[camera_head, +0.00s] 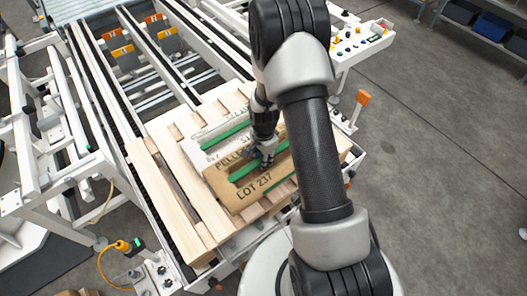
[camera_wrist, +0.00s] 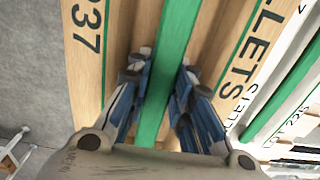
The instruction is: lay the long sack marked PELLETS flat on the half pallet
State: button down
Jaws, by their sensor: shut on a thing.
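The long brown sack marked PELLETS (camera_head: 222,184) has a green stripe and the print LOT 237. It lies over the wooden half pallet (camera_head: 187,181), slanted in the head view. My gripper (camera_head: 266,161) is shut on the sack near its middle, over the stripe. In the wrist view, my fingers (camera_wrist: 161,72) straddle the green stripe of the brown sack (camera_wrist: 118,40). My arm hides the sack's right end in the head view. I cannot tell whether the sack touches the pallet slats or hangs just above them.
A pale sack with a green stripe (camera_head: 211,130) lies on the pallet beside the brown one, on its far side. A conveyor frame (camera_head: 100,100) runs behind and left. A control panel (camera_head: 362,37) stands at the upper right. Bare floor (camera_head: 440,150) lies to the right.

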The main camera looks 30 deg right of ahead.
jog(key=shift+w+f+b, duration=0.15)
jog(key=shift+f+b, duration=0.6)
jog(key=shift+f, duration=2.75)
jog(key=shift+f, duration=0.15)
jog(key=c, duration=1.4)
grip_release()
